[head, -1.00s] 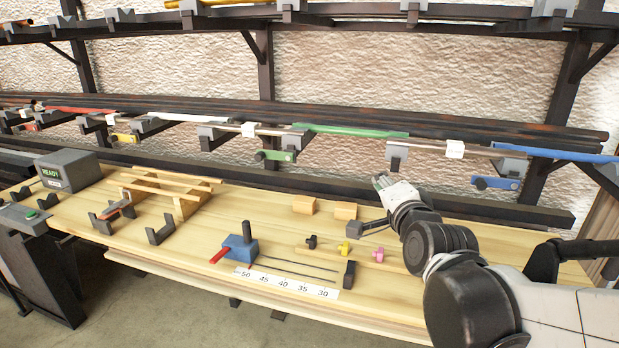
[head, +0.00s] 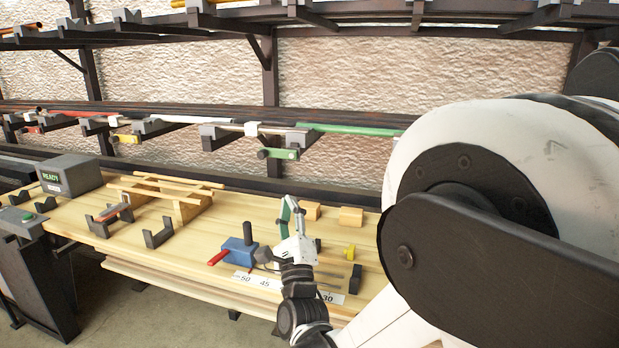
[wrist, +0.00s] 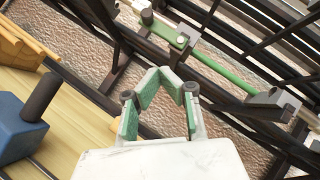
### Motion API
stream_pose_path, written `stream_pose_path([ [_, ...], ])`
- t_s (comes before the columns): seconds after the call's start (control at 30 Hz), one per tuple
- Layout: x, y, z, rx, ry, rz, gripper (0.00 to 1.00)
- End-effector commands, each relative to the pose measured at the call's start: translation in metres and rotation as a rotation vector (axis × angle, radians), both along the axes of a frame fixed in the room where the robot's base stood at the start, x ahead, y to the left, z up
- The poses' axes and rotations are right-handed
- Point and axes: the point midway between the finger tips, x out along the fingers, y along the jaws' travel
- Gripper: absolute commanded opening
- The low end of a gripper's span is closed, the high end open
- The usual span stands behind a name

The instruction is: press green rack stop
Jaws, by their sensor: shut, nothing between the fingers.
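The green rack stop (head: 285,154) is a small green block with a dark round knob at its left end, mounted below the middle rack shelf. It also shows in the wrist view (wrist: 166,31), at the top, beyond my fingertips. My gripper (head: 289,205) is over the bench, lower than the stop and in front of it, with clear space between them. In the wrist view my gripper (wrist: 160,75) has green-padded fingers pointing up toward the stop. They are shut and empty.
A green lath (head: 350,130) lies on the shelf right of the stop. A blue block with a dark post (head: 240,252) stands left of my gripper. Wooden blocks (head: 350,217) lie behind it. A yellow stop (head: 127,139) sits farther left. My arm hides the right side.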

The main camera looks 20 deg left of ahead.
Motion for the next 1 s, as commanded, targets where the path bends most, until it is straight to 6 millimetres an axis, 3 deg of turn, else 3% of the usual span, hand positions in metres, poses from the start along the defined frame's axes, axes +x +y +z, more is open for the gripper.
stream_pose_path([
  [0.1,-0.012,0.013,-0.02,0.111,-0.003,0.052,0.0],
  [0.33,-0.026,0.022,-0.037,0.231,-0.007,0.106,0.0],
  [0.77,-0.027,0.023,-0.038,0.246,-0.007,0.112,0.0],
  [1.0,-0.012,0.03,-0.024,0.245,-0.007,0.111,0.0],
])
